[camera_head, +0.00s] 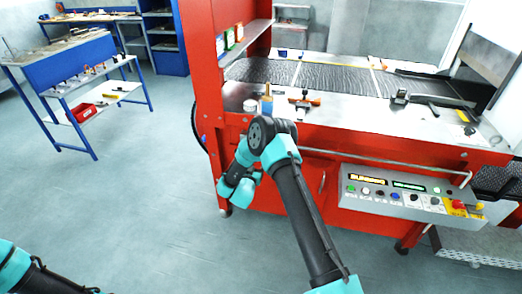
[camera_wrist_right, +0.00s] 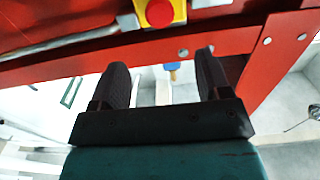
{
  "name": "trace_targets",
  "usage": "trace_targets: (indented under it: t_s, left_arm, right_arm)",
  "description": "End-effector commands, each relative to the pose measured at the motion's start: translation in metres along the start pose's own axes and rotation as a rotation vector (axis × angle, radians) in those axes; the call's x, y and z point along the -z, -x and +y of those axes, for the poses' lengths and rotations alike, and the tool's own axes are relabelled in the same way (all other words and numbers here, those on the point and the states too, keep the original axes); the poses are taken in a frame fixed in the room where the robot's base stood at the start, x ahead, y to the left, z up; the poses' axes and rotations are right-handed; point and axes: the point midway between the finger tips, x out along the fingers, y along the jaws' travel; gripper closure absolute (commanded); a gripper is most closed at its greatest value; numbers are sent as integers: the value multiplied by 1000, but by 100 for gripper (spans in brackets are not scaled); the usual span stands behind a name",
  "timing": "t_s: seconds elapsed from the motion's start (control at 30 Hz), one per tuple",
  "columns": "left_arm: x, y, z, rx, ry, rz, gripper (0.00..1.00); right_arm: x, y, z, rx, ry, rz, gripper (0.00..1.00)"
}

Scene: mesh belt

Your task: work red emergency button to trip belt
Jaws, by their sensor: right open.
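The red emergency button (camera_head: 457,204) sits on a yellow base at the right end of the grey control panel (camera_head: 350,198), on the machine's front. In the right wrist view a red round button (camera_wrist_right: 160,12) on a yellow base shows at the top edge, partly cut off. My right gripper (camera_wrist_right: 160,62) is open there, its two dark fingers apart with nothing held between them. The button is beyond the fingertips, apart from them. The right fingers cannot be made out in the head view. My left gripper is out of view; only part of that arm shows at lower left.
The panel carries several small buttons and lit displays. A rail (camera_head: 385,163) runs above it. The mesh belt (camera_head: 340,78) lies behind a metal ledge with a bottle (camera_head: 267,104) and tools. A blue workbench (camera_head: 75,62) stands at left. The floor between is clear.

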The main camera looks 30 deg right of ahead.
Motion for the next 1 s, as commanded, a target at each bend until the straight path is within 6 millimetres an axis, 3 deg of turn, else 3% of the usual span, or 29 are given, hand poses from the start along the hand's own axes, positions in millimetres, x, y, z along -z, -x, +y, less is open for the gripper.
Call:
trace_targets:
  t_s: [0.6,0.8,1.0]
  left_arm:
    - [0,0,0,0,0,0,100]
    - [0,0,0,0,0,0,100]
    - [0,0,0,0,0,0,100]
  right_arm:
    - [0,-103,0,-1,-1,1,29]
    - [0,-119,0,0,-1,0,29]
    - [0,-121,0,1,0,0,29]
